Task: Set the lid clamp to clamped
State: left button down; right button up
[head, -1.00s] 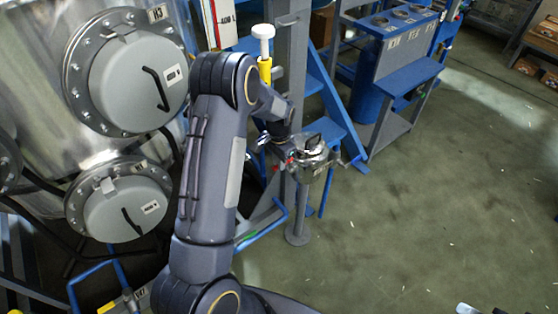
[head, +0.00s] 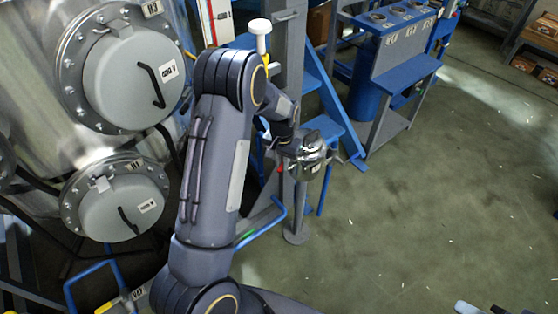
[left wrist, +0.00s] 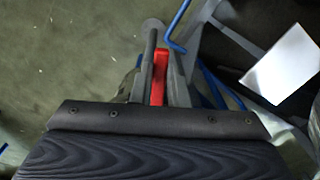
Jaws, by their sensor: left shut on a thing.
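My left gripper (head: 287,163) is beside the grey post, at the end of my left arm. In the left wrist view it (left wrist: 161,72) is shut on a red lever (left wrist: 160,78), which shows between its two grey fingers. In the head view only a small bit of the red lever (head: 281,169) shows by the silver wrist parts. I take this lever to be the lid clamp's handle; the clamp body and its lid cannot be made out. A pale piece at the bottom right edge (head: 466,307) may be my right gripper, but its jaws are not visible.
A metal tank with a round grey upper port (head: 125,78) and lower port (head: 122,207) stands at left. Blue steps (head: 325,127) and a blue bench (head: 408,72) are behind the gripper. Blue pipes run below it. The floor (head: 430,210) at right is clear.

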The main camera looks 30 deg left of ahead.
pick_arm(q)
jog(key=shift+w+d+r+n, duration=0.1)
jog(key=shift+w+d+n, duration=0.5)
jog(key=shift+n, duration=1.5)
jog(key=shift+w+d+f+n, duration=0.1)
jog(key=shift+w+d+n, duration=0.55)
jog(key=shift+n, duration=1.45)
jog(key=shift+w+d+r+n, duration=0.1)
jog(key=shift+w+d+n, duration=0.15)
jog(key=shift+d+n, duration=1.25)
jog(key=shift+a+n, duration=0.6)
jog(key=shift+n, duration=0.1)
jog(key=c, duration=1.4)
grip_release()
notch_tip(320, 180, up, 8)
